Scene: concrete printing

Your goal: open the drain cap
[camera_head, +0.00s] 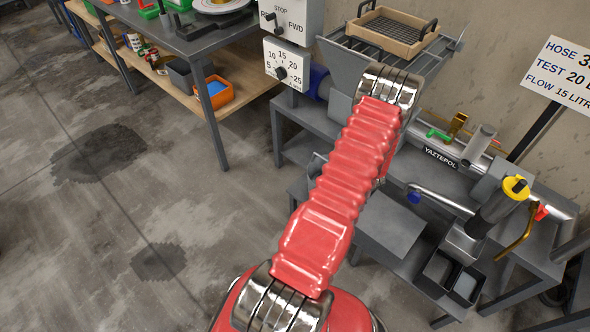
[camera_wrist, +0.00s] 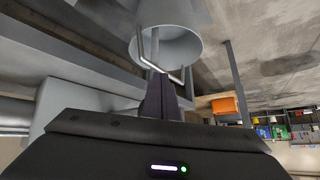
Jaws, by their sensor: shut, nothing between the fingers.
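In the wrist view, a grey round part (camera_wrist: 168,46) with a wide pale rim hangs in front of my gripper. In the head view, my red arm hides my gripper and most of the area around the round part.
A grey bench (camera_head: 393,226) carries a pipe labelled YAZTEPOL (camera_head: 440,153) and a yellow-topped cylinder (camera_head: 498,201). A control box (camera_head: 287,64) stands behind my arm. A shelved table (camera_head: 205,45) is at upper left. The floor at left is clear, with dark patches.

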